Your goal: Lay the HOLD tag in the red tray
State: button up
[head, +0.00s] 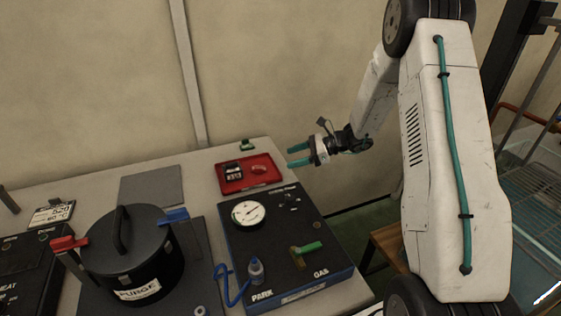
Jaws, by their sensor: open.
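The red tray (223,187) lies on the bench near its back right edge. A small black-and-white item (233,174) sits at the left in the tray, and a small red item (259,169) lies to its right. I cannot read any lettering on either, so I cannot tell whether one is the HOLD tag. No other thing in view clearly reads HOLD. My gripper (294,155) has teal fingers, is open and looks empty. It is to the right of the tray in the picture, pointing left towards it; its height above the bench is hard to judge.
A black lidded cylinder (122,252) marked PURGE, with red and blue clamps, is at left. A grey mat (152,185) is bare. A small green object (247,145) is behind the tray.

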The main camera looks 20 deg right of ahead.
jog(key=s+a+r+n+g+h, duration=0.2)
jog(key=s+a+r+n+g, duration=0.15)
jog(key=s+r+n, duration=0.4)
jog(key=s+a+r+n+g+h, duration=0.2)
jog(key=s+a+r+n, duration=0.25)
jog(key=s+r, duration=0.65)
jog(key=s+r+n+h, duration=0.1)
jog(key=s+n+h, duration=0.2)
jog(key=s, duration=0.4)
jog(key=s+d+r+n+t+h, duration=0.1)
jog(key=s+r+n+h, duration=0.1)
jog(key=s+n, duration=0.2)
jog(key=s+d+r+n+h, duration=0.1)
jog(key=s+n+h, duration=0.2)
jog(key=s, duration=0.7)
jog(key=shift+s+d+r+h, duration=0.2)
jog(key=shift+d+r+h, duration=0.05)
jog(key=shift+h, duration=0.05)
jog(key=shift+t, duration=0.25)
